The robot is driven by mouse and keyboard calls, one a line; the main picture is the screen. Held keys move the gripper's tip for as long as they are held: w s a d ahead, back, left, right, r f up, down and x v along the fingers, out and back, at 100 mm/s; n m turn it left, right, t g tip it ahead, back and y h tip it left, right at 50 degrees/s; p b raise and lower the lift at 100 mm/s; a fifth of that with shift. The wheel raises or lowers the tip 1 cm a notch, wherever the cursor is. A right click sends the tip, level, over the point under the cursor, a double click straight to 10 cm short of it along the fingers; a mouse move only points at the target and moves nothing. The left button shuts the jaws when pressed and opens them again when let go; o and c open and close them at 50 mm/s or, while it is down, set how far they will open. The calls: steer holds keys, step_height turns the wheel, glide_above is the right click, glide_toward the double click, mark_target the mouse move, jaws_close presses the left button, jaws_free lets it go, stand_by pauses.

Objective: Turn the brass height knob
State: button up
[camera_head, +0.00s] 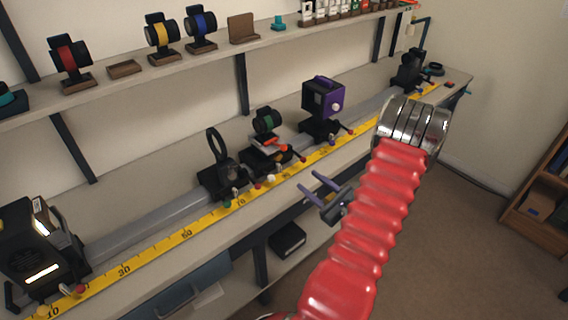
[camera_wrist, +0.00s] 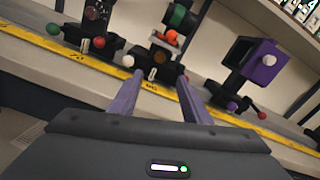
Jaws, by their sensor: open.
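My gripper (camera_head: 309,181) is open and empty, its two purple fingers apart in front of the bench edge. In the wrist view the fingers (camera_wrist: 160,78) point at the carriage with the green-ringed lens (camera_wrist: 180,18). This carriage also shows in the head view, with its green lens (camera_head: 266,122) upright above a dark base. An orange knob (camera_wrist: 172,37) sits under the lens, and a white ball knob (camera_wrist: 128,60) is at the base's front left. The fingers appear apart from the carriage. I cannot pick out a brass-coloured knob for certain.
A black ring holder (camera_head: 218,150) stands left of the carriage and a purple box unit (camera_head: 322,100) right of it. A yellow scale (camera_head: 178,230) runs along the bench front. A black lamp box (camera_head: 40,250) is at far left. A shelf (camera_head: 130,88) with coloured lenses hangs above.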

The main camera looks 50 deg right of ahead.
mark_target(279, 159)
steer(key=shift+w, duration=0.15)
steer(key=x, duration=1.3)
steer(key=shift+w, duration=0.3)
steer(key=shift+c, duration=0.6)
steer(key=c, duration=0.9)
